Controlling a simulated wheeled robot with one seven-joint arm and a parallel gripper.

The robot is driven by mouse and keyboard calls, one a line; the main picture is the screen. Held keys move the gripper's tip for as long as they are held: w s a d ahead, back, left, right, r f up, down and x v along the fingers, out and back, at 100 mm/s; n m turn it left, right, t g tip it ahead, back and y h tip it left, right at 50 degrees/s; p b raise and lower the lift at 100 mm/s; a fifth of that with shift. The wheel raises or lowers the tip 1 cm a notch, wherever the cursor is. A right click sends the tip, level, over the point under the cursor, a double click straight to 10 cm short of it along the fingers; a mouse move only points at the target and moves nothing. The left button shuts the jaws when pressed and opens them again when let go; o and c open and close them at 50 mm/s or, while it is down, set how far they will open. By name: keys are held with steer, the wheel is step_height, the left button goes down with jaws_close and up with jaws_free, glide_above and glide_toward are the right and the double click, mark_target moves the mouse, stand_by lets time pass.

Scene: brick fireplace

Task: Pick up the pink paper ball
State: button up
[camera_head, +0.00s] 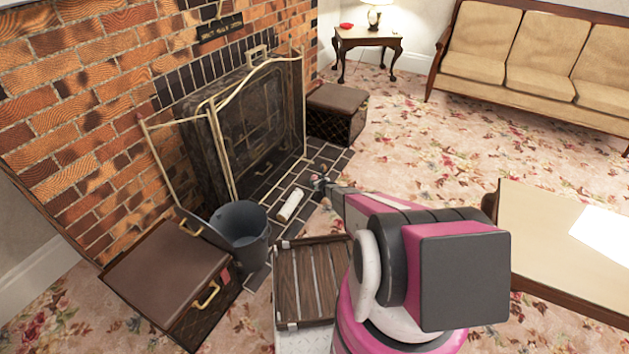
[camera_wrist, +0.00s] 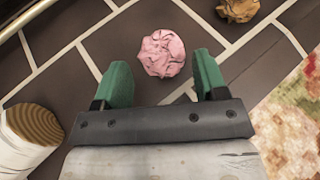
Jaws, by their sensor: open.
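The pink paper ball (camera_wrist: 162,53) is a crumpled ball lying on the dark hearth tiles in the wrist view. It sits just beyond and between my two green fingertips. My gripper (camera_wrist: 158,75) is open, with nothing between its fingers. In the head view my gripper (camera_head: 320,183) is low over the hearth tiles in front of the fireplace screen. The pink ball cannot be made out clearly there, as my gripper is in the way.
A brown crumpled ball (camera_wrist: 238,8) lies to the right of the pink one. A pale log (camera_head: 291,205) lies on the tiles to the left. A grey bucket (camera_head: 243,230), a wooden crate (camera_head: 308,283) and a gold-framed fire screen (camera_head: 303,105) stand close by.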

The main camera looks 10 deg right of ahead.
steer(key=x, duration=0.3)
steer(key=c, duration=0.7)
